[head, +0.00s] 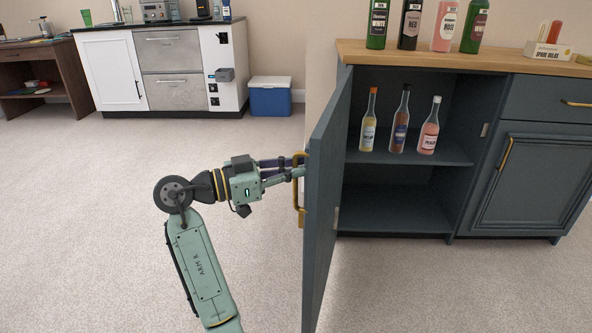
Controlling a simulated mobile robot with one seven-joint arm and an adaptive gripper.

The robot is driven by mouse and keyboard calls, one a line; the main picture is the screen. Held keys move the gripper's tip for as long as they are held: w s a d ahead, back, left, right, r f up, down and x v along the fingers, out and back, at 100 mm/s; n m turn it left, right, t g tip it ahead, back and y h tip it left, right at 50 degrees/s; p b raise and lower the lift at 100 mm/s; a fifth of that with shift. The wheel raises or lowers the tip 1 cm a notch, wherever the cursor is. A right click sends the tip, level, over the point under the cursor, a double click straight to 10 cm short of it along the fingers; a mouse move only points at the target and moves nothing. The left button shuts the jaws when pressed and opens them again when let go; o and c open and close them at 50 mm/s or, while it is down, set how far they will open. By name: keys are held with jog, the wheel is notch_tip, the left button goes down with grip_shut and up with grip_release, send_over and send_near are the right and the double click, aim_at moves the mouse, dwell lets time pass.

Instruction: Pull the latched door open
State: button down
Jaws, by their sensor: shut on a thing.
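The dark blue-grey cabinet door (326,205) stands swung wide open, seen nearly edge-on, hinged at the left side of the cabinet. Its brass bar handle (300,213) is on the face turned to the left. My gripper (299,172) comes from the left and is shut on the upper part of this handle. The fingertips are partly hidden at the handle and door edge. Inside the open cabinet (398,210), the upper shelf holds a yellow-labelled bottle (368,132), a brown bottle (399,130) and a pink bottle (429,135). The lower compartment looks empty.
Several wine bottles and a small white holder (548,50) stand on the wooden top (430,55). A closed door (530,178) and a drawer (548,100) are at the right. A blue cooler (270,98) stands by the white counter behind. The carpet at left is clear.

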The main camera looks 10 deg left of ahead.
jog(key=shift+s+a, duration=0.15)
jog(key=shift+a, duration=0.05)
jog(key=c, duration=1.7)
grip_release()
jog(key=v, duration=1.2)
